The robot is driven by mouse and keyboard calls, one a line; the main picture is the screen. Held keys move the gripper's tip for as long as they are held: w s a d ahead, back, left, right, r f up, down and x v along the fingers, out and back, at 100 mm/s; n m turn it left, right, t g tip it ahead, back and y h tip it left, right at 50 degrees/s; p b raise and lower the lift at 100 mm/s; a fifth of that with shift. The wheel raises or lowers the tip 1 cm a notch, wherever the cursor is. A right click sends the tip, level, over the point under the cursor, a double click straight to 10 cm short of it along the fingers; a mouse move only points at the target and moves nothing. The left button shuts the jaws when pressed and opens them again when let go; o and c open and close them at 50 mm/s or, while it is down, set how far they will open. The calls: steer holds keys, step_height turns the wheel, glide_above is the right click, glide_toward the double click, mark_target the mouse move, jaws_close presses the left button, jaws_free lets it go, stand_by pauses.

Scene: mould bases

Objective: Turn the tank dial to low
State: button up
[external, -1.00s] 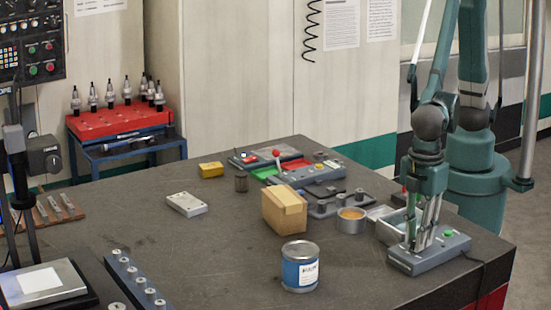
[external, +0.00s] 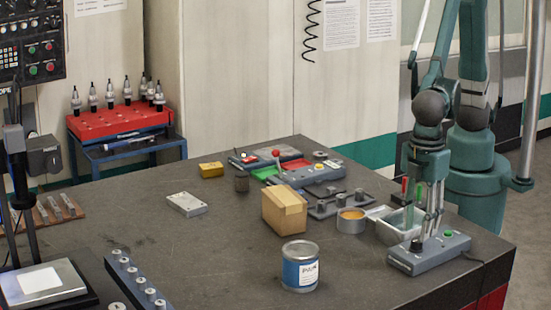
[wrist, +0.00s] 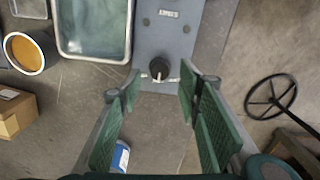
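The dial (wrist: 159,68) is a small black knob on the grey control box (wrist: 168,38), seen in the wrist view. The box (external: 430,258) also shows in the external view, near the table's right edge, with a green button. The metal tank (wrist: 92,55) with greenish liquid is left of the box; it also shows in the external view (external: 392,236), partly behind my fingers. My gripper (wrist: 160,79) is open and empty, with green-padded fingers on either side of the dial. I cannot tell whether they touch it. In the external view my gripper (external: 428,236) points down over the box.
A can of orange contents (external: 351,221), a cardboard box (external: 284,210) and a blue-labelled can (external: 300,268) stand left of the control box. Red- and green-handled tools (external: 405,187) stand near the tank. A black cable trails off the right edge.

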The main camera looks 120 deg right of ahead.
mark_target(420, 241)
step_height(420, 241, up, 8)
steer(key=shift+r, duration=0.25)
stand_by(0.5)
steer(key=shift+d, duration=0.1)
steer(key=s+d+r+t+b, duration=0.15)
steer(key=s+d, duration=0.25)
steer(key=d, duration=0.6)
steer(key=s+d+r+t+b, duration=0.1)
steer(key=s+d+r+t, duration=0.15)
steer(key=d, duration=0.75)
steer(key=s+d+f+m+t+b, duration=0.1)
steer(key=s+d+f+t, duration=0.2)
steer(key=s+d, duration=1)
steer(key=shift+d+f+b, duration=0.15)
steer(key=shift+d+b, duration=0.15)
steer(key=shift+d, duration=0.7)
steer(key=shift+o, duration=0.2)
steer(key=shift+s, duration=0.1)
